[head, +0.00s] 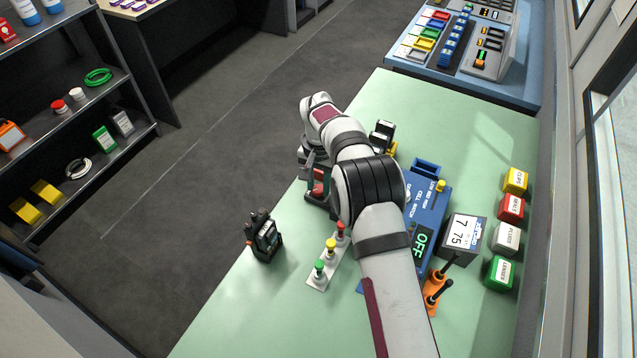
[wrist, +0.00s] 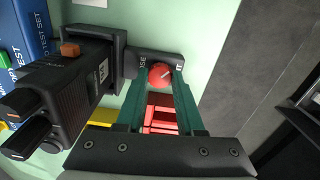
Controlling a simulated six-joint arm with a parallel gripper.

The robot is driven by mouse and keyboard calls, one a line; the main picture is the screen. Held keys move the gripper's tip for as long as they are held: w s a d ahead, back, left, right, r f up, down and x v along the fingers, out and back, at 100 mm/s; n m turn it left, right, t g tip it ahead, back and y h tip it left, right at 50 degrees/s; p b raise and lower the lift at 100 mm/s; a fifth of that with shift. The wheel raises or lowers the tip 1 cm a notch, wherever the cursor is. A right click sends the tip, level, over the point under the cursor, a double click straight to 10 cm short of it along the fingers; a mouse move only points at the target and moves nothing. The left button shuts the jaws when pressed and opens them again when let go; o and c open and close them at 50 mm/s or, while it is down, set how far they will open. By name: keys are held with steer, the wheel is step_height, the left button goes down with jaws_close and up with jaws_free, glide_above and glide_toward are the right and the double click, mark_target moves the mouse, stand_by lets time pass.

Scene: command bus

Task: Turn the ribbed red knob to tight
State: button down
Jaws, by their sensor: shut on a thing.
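The red knob (wrist: 160,76) sits on a dark grey plate (wrist: 140,66) in the wrist view. A pale mark shows on its face, towards the right-hand side. Lettering ending in "SE" stands left of the knob and a partly covered "T" stands to its right. My gripper (wrist: 163,72) is shut on the knob, with one green finger on each side. In the head view my gripper (head: 318,182) is at the left edge of the green bench, below my wrist; I cannot make out the knob there.
A black handheld radio (wrist: 90,85) stands close left of my fingers. Red blocks (wrist: 160,115) show between the fingers. In the head view a button strip (head: 328,262), another radio (head: 265,238) and a blue cell tester (head: 432,205) stand nearby. Bench is clear at front left.

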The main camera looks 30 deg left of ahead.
mark_target(319, 189)
steer(key=m, duration=0.5)
steer(key=shift+m, duration=2.4)
steer(key=shift+w, duration=0.1)
steer(key=c, duration=0.5)
jaws_free()
step_height(319, 189, up, 16)
steer(key=shift+f, duration=0.1)
